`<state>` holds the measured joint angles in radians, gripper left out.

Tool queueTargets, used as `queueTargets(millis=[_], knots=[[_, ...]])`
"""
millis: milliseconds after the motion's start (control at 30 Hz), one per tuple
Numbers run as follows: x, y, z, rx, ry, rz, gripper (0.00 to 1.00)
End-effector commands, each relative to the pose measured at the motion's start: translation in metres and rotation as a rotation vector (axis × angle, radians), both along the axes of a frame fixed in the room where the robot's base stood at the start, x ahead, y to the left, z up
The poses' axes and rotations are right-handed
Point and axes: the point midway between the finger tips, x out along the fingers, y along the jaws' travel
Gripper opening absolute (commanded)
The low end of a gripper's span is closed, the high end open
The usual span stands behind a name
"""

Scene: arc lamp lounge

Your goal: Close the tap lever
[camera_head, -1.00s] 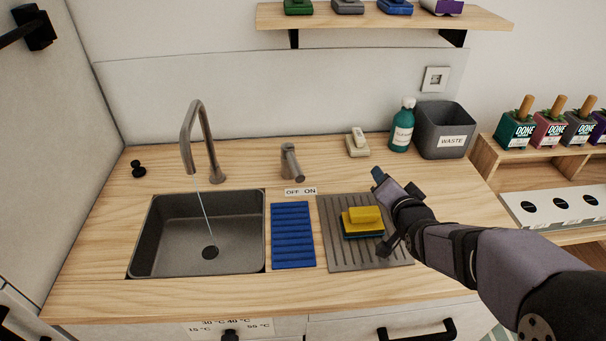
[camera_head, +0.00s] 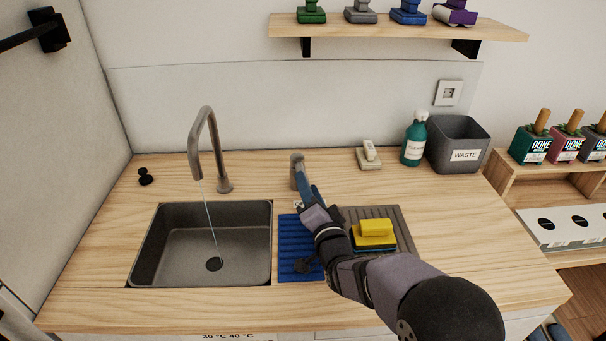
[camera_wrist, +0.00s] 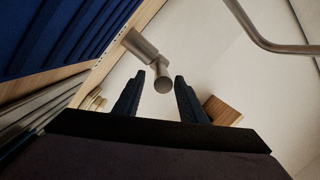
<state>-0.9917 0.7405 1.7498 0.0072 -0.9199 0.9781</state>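The metal tap lever (camera_head: 297,163) stands on the wooden counter, right of the curved spout (camera_head: 207,140). A thin stream of water runs from the spout into the sink (camera_head: 165,240). My gripper (camera_head: 306,190) is at the lever from the front and hides its lower part and most of the OFF/ON label. In the wrist view my gripper (camera_wrist: 159,77) is open, its two dark fingers apart. The lever's round end (camera_wrist: 163,84) shows in the gap near the fingertips; I cannot tell whether they touch.
A blue ribbed mat (camera_head: 290,235) and a grey draining board (camera_head: 400,225) with a yellow sponge (camera_head: 376,230) lie under my arm. A soap dish (camera_head: 369,160), green bottle (camera_head: 414,140) and waste bin (camera_head: 458,145) stand at the back right. A shelf (camera_head: 400,27) hangs above.

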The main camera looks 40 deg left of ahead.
Motion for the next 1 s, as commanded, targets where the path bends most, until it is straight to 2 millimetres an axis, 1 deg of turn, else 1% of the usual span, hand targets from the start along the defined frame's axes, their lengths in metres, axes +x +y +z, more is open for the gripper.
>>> queueTargets(millis=[300,500,700,967,1000], knots=[[0.02,0.029,0.001,-0.001,-0.001,0.0,0.38],[0.028,0.041,0.0,-0.001,0.0,-0.001,0.38],[0.031,0.046,0.0,-0.001,0.0,-0.001,0.38],[0.031,0.047,0.0,-0.001,0.0,-0.001,0.38],[0.031,0.047,0.0,-0.001,0.0,-0.001,0.35]])
